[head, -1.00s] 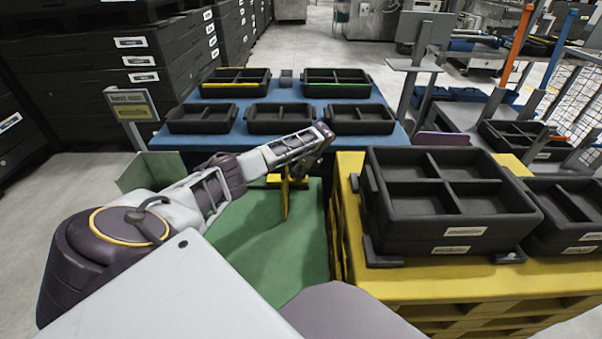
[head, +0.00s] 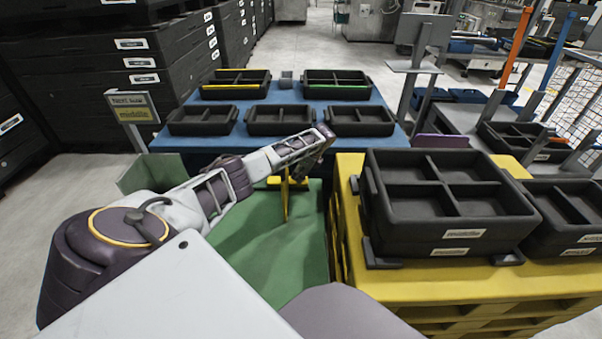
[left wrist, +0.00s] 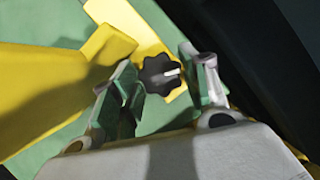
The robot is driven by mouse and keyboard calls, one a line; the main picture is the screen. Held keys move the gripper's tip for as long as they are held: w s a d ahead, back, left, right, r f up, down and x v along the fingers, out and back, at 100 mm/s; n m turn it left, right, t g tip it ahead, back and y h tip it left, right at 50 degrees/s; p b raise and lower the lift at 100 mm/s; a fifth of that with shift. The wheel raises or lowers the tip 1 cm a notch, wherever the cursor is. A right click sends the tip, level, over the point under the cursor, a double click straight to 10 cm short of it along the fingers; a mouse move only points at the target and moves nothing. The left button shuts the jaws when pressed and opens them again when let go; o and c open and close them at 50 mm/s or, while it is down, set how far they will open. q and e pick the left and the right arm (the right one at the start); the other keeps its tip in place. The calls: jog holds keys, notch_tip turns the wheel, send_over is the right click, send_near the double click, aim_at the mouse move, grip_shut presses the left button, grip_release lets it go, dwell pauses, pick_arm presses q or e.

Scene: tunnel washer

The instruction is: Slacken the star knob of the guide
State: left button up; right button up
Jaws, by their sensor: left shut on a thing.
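The black star knob (left wrist: 160,74) shows in the left wrist view, with a pale mark on its face. It sits on the yellow guide (left wrist: 120,40), which also shows in the head view as a thin upright yellow plate (head: 284,200) over a green surface. My left gripper (left wrist: 163,82) has one finger on each side of the knob and is shut on it. In the head view my left gripper (head: 303,170) is small and dark at the guide's top, and the knob cannot be made out there. My right gripper is not in view.
A yellow stand (head: 345,205) with black divided trays (head: 450,225) stands close on the right. A blue table (head: 285,95) with several black trays lies beyond the guide. The green surface (head: 255,255) is clear in front. Dark stacked crates (head: 100,80) stand at the left.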

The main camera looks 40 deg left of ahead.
pick_arm(q)
jog(key=shift+w+n+g+p, duration=0.1)
jog(key=shift+n+g+p, duration=0.2)
jog(key=shift+n, duration=0.9)
jog(key=shift+f+n+g, duration=0.1)
jog(key=shift+n+g, duration=0.3)
jog(key=shift+n, duration=0.2)
jog(key=shift+n+h+b, duration=0.4)
jog(key=shift+n+b, duration=0.2)
jog(key=shift+b, duration=0.05)
jog(key=shift+n, duration=0.3)
jog(key=shift+g, duration=0.3)
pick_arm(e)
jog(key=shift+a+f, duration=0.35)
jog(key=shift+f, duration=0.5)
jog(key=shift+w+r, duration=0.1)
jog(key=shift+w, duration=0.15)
pick_arm(q)
jog(key=o, duration=0.7)
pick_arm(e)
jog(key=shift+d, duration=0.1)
